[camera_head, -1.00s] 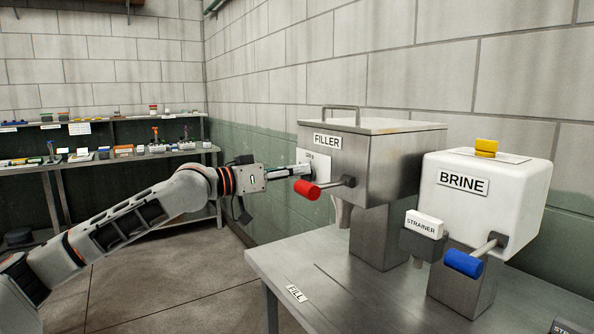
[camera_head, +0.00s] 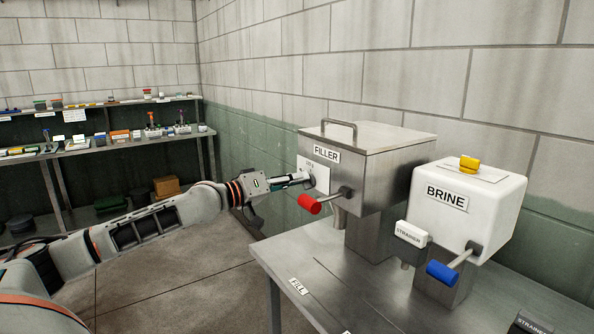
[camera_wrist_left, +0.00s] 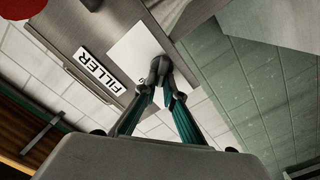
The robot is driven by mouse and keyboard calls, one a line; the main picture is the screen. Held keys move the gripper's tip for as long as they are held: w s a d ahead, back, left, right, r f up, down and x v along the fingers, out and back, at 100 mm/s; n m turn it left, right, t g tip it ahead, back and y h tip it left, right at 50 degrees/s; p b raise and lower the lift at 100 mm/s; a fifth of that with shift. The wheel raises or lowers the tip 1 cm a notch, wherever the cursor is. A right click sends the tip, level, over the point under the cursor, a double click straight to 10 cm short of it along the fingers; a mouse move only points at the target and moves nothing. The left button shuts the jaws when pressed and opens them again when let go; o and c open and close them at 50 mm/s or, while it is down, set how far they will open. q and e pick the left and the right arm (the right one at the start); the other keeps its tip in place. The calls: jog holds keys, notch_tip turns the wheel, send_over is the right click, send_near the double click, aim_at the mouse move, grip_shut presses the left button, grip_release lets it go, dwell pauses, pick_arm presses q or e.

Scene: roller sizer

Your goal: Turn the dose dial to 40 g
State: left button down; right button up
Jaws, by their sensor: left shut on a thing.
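The filler (camera_head: 372,160) is a steel box with a "FILLER" label, standing on a post on the metal table. A white dial plate (camera_head: 313,170) is on its left face; its markings are too small to read. My left gripper (camera_head: 306,178) reaches that plate from the left. In the left wrist view its fingertips (camera_wrist_left: 160,75) are closed on the small grey dose dial (camera_wrist_left: 158,66) in front of the white plate (camera_wrist_left: 130,52). The fingers hide most of the dial and its pointer. My right gripper is in neither view.
A red-handled lever (camera_head: 310,204) sticks out just below and right of my left gripper. Shelves (camera_head: 90,147) with small items line the back left.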

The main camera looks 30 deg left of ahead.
pick_arm(q)
jog(key=n, duration=0.2)
jog(key=n+p, duration=0.1)
jog(key=n, duration=0.1)
jog(key=n+p, duration=0.1)
jog(key=n, duration=0.1)
jog(key=shift+a+f+n, duration=0.2)
jog(key=shift+f+n, duration=0.1)
dwell(0.4)
jog(key=c, duration=2.1)
grip_release()
jog(key=shift+c, duration=0.2)
jog(key=v, duration=1.2)
jog(key=shift+f, duration=0.15)
